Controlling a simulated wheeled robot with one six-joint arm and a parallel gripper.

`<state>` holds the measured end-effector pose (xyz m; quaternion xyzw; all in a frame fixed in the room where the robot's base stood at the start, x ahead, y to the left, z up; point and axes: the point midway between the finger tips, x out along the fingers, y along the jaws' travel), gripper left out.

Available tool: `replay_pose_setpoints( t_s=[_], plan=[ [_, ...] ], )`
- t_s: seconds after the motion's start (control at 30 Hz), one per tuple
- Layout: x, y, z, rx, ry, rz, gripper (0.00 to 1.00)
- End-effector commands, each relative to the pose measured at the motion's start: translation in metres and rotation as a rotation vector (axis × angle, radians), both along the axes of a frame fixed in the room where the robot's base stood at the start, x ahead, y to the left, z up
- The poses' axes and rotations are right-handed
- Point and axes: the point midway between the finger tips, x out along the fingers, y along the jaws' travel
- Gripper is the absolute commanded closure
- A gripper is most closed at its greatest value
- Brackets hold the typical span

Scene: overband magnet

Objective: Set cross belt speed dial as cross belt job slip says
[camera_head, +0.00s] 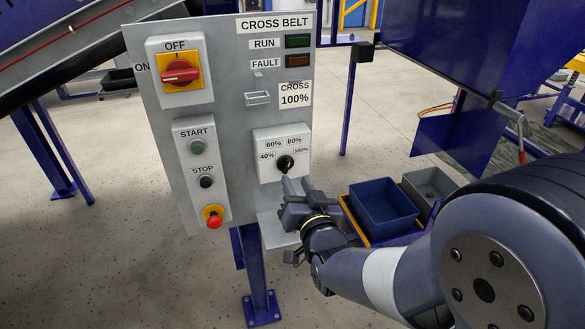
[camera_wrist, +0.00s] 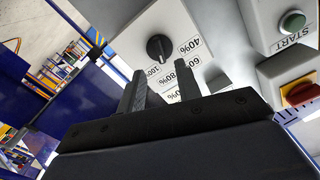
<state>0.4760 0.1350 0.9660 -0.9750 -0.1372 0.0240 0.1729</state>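The cross belt speed dial (camera_head: 286,163) is a black round knob on a pale box low on the grey panel, with 40%, 60%, 80% and 100% labels around it. In the wrist view the dial (camera_wrist: 160,48) lies just beyond my fingertips, ahead of the gap. The job slip (camera_head: 295,94) above the box reads CROSS 100%. My gripper (camera_head: 297,185) is just below and in front of the dial, its fingers apart with nothing between them. The fingers also show apart in the wrist view (camera_wrist: 161,84); neither visibly touches the knob.
The panel (camera_head: 228,110) also carries a red-and-yellow rotary switch (camera_head: 181,73), START (camera_head: 197,147) and STOP (camera_head: 206,182) buttons, and a red emergency button (camera_head: 214,217). RUN and FAULT lamps look dark. A blue bin (camera_head: 382,207) stands right of my gripper.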

Motion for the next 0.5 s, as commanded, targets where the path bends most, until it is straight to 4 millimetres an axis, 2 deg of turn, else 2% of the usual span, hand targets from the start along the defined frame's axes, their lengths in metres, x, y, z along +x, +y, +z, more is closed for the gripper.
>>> replay_pose_setpoints(
  t_s=[0.2, 0.5],
  plan=[
    [0.034, 0.01, 0.0, -0.001, 0.001, 0.0, 0.67],
    [0.055, 0.016, 0.0, 0.0, 0.001, 0.001, 0.67]
  ],
)
